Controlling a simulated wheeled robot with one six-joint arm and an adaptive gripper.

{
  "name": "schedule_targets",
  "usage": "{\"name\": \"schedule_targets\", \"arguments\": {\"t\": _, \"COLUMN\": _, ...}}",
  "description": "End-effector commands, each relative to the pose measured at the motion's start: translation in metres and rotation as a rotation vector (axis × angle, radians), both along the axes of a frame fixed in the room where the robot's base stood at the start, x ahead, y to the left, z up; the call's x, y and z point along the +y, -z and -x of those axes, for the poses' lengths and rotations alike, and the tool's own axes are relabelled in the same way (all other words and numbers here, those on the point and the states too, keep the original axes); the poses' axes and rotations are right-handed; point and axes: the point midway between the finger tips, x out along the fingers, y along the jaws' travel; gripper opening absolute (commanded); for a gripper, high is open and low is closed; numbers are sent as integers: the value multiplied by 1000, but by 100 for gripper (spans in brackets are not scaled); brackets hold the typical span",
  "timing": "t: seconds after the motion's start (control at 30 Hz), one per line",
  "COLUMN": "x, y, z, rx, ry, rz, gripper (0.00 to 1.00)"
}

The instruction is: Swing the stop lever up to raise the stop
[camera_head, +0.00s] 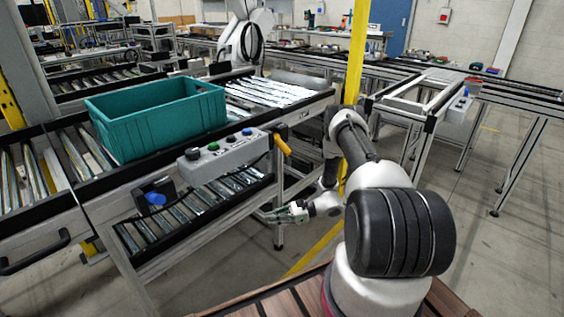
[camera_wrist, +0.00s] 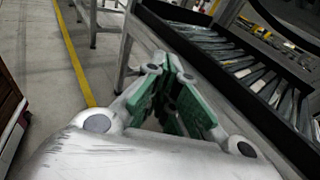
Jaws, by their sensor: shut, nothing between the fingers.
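An orange-handled lever (camera_head: 282,144) sits on the side of the roller conveyor, just right of the grey button box; it looks like the stop lever. Its handle slants, with one end up and left. My gripper (camera_head: 270,214) is below and slightly left of the lever, beside the right end of the lower roller rack, apart from the lever. In the wrist view my gripper (camera_wrist: 172,62) has its green fingers together and empty. The lever does not show clearly in the wrist view. I cannot make out the stop itself.
A teal crate (camera_head: 160,122) stands on the upper conveyor. The grey button box (camera_head: 225,155) is fixed to the conveyor's side. The lower roller rack (camera_head: 195,205) lies beneath; it also shows in the wrist view (camera_wrist: 235,60). Open floor lies right of my arm.

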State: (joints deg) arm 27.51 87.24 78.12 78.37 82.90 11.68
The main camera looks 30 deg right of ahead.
Motion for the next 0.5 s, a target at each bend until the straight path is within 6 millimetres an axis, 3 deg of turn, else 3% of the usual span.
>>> {"name": "schedule_targets", "arguments": {"t": 0.03, "x": 0, "y": 27, "z": -9, "rx": 13, "ry": 94, "rz": -70, "gripper": 0}}
{"name": "schedule_targets", "arguments": {"t": 0.1, "x": -6, "y": 53, "z": -28, "rx": 11, "ry": 240, "rz": -176, "gripper": 0}}
{"name": "schedule_targets", "arguments": {"t": 0.23, "x": -33, "y": 78, "z": -66, "rx": -62, "ry": 508, "rz": -387, "gripper": 0}}
{"name": "schedule_targets", "arguments": {"t": 0.33, "x": -70, "y": 62, "z": -98, "rx": -191, "ry": 669, "rz": -544, "gripper": 0}}
{"name": "schedule_targets", "arguments": {"t": 0.5, "x": -124, "y": 6, "z": -127, "rx": -394, "ry": 787, "rz": -743, "gripper": 0}}
